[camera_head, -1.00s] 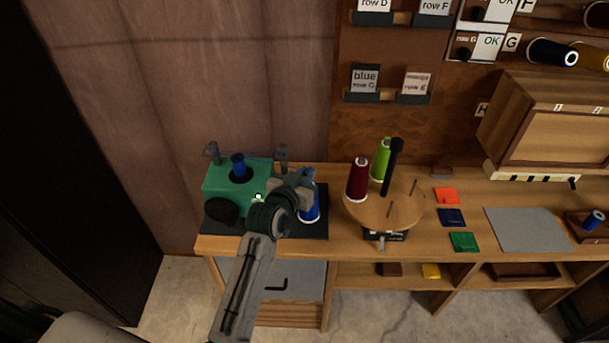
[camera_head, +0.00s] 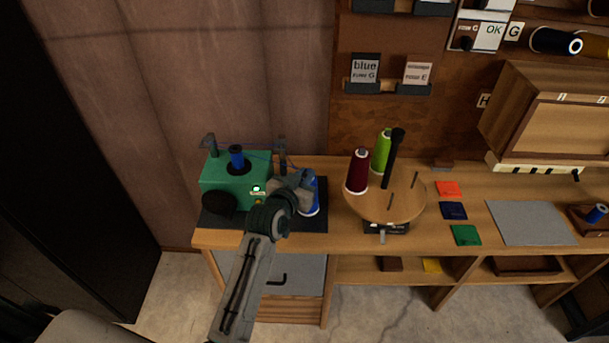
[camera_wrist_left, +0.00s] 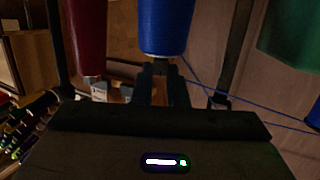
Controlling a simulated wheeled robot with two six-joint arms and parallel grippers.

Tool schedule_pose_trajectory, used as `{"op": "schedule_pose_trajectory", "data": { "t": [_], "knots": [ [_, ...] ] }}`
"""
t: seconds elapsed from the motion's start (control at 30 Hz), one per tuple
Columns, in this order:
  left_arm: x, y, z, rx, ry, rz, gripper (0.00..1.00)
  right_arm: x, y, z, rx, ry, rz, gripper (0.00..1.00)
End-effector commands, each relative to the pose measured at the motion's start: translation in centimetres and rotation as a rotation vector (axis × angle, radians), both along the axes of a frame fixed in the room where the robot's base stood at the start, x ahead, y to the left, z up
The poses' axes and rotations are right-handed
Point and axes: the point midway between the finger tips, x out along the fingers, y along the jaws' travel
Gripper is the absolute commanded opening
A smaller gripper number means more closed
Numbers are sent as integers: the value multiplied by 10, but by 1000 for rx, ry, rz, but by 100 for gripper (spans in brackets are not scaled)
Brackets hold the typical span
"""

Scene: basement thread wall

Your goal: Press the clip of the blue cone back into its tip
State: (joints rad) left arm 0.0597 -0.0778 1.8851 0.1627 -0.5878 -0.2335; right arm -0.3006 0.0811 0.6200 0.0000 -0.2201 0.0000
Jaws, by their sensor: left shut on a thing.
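The blue cone (camera_head: 314,198) stands on the dark mat (camera_head: 300,222) on the bench, partly hidden behind my left gripper (camera_head: 300,184). In the left wrist view the blue cone (camera_wrist_left: 166,25) shows upside down, its narrow tip toward my left gripper (camera_wrist_left: 160,82). The fingers are close together at the tip, shut on a small piece there that I take for the clip; the fingers hide most of it. A blue thread (camera_wrist_left: 215,90) runs from near the tip to the right. My right gripper is not in view.
A green winder (camera_head: 222,178) with a blue spool (camera_head: 237,156) stands left of the cone. A round wooden stand (camera_head: 400,212) with a maroon cone (camera_head: 357,172), a green cone (camera_head: 382,152) and a black post (camera_head: 393,160) is to the right. Bench beyond holds coloured cards.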

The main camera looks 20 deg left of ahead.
Motion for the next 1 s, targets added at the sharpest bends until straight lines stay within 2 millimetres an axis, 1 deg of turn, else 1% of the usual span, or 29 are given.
{"op": "schedule_pose_trajectory", "data": {
  "t": [0.07,0.27,0.63,0.77,0.8,0.87,0.9,0.93,1.0],
  "knots": [
    [0,0,1,0,0,0,0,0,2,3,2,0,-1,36],
    [0,0,0,0,0,0,0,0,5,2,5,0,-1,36],
    [0,0,-6,0,1,0,0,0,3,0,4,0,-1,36],
    [0,0,-5,0,1,0,0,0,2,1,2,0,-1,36],
    [0,0,-5,0,1,0,15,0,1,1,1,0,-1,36],
    [0,0,-5,0,1,0,27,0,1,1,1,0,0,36],
    [0,0,-5,0,1,0,35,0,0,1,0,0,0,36],
    [0,0,-5,0,1,0,38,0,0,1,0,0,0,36],
    [0,0,-5,0,1,0,38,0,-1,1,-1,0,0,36]
  ]
}}
